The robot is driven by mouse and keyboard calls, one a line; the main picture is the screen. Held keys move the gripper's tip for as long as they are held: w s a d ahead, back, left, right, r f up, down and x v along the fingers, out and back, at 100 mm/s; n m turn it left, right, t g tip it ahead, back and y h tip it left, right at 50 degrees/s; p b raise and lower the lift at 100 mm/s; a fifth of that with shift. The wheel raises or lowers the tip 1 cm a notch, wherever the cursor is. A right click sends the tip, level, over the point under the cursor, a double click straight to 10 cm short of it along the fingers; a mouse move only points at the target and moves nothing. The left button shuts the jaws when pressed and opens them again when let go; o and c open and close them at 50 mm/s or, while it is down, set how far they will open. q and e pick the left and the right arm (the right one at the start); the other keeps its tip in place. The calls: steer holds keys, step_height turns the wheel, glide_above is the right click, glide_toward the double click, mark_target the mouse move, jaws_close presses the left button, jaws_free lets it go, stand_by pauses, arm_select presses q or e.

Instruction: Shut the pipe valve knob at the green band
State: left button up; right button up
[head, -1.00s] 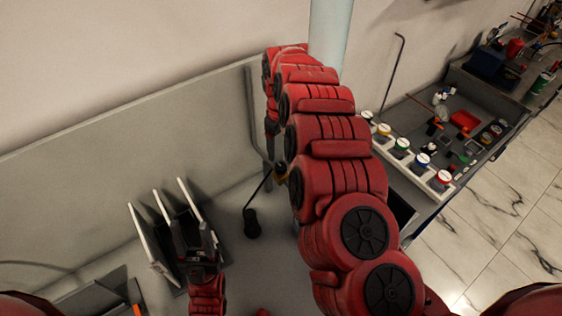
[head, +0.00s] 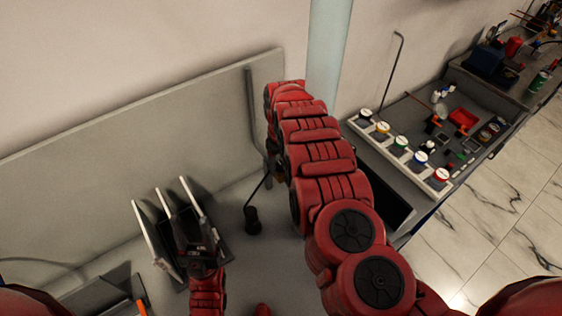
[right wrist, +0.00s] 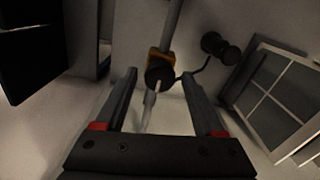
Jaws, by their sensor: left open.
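A grey pipe (head: 254,105) runs down the back panel in the head view; it also shows in the right wrist view (right wrist: 172,22). In that view an orange-yellow fitting (right wrist: 160,57) sits on the pipe, with a round black knob (right wrist: 160,76) in front. A white pointer-like strip (right wrist: 149,108) extends below it. My right gripper (right wrist: 160,78) is open, with the knob between its fingertips and gaps visible on both sides. My right arm hides this gripper in the head view. My left gripper (head: 197,245) is open at the lower left. I cannot make out a green band on the pipe.
A black-gripped crank (head: 253,220) stands out beside the pipe; its grip shows in the wrist view (right wrist: 219,46). A rack with white-edged plates (head: 145,230) surrounds my left gripper. A strip of coloured dials (head: 391,148) and a cluttered tray (head: 470,100) lie right.

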jaws_close()
